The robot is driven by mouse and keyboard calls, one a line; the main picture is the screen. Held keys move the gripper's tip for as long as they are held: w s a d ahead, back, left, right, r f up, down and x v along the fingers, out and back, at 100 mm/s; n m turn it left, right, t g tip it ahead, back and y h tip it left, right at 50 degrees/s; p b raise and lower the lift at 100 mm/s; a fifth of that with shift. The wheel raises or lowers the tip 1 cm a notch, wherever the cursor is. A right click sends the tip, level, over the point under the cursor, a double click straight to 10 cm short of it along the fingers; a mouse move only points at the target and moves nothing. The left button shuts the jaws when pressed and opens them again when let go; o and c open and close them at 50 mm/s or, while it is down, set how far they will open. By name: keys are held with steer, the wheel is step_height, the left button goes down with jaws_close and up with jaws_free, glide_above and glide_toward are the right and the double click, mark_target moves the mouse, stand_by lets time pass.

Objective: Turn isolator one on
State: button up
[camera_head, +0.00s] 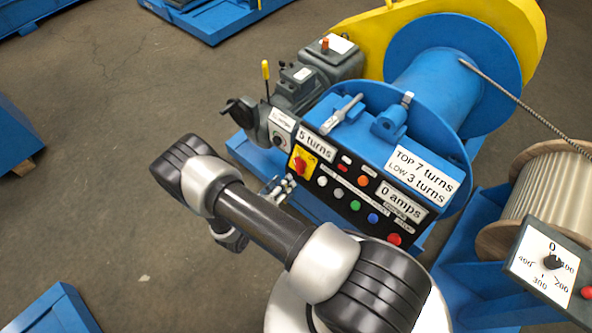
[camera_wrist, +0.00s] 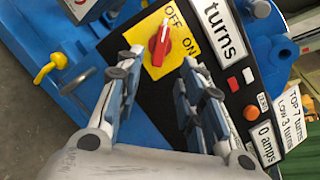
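A red rotary switch (camera_head: 299,165) on a yellow plate sits at the left end of the black control panel. In the wrist view the red switch (camera_wrist: 160,44) lies between and beyond my fingertips, with OFF and ON printed on its yellow plate. Its narrow end points up, close to the OFF word. I cannot read a name for it. My gripper (camera_wrist: 160,62) is open and empty, with one finger on each side of the switch in the picture. In the head view my gripper (camera_head: 276,189) is just below and left of the switch; contact cannot be told.
The panel (camera_head: 345,195) carries several coloured buttons, a "5 turns" display (camera_head: 315,144) and a "0 amps" display (camera_head: 402,201). A blue winch drum (camera_head: 435,85) stands behind it. A yellow-handled lever (camera_head: 266,75) rises at its left. Open floor (camera_head: 110,200) lies left.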

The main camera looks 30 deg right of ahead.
mark_target(297, 169)
steer(key=b+x, duration=0.1)
steer(key=x, duration=0.8)
steer(key=shift+w+d+b, duration=0.15)
steer(key=shift+d+b, duration=0.05)
steer(key=shift+b, duration=0.1)
steer(key=shift+c, duration=0.2)
jaws_close()
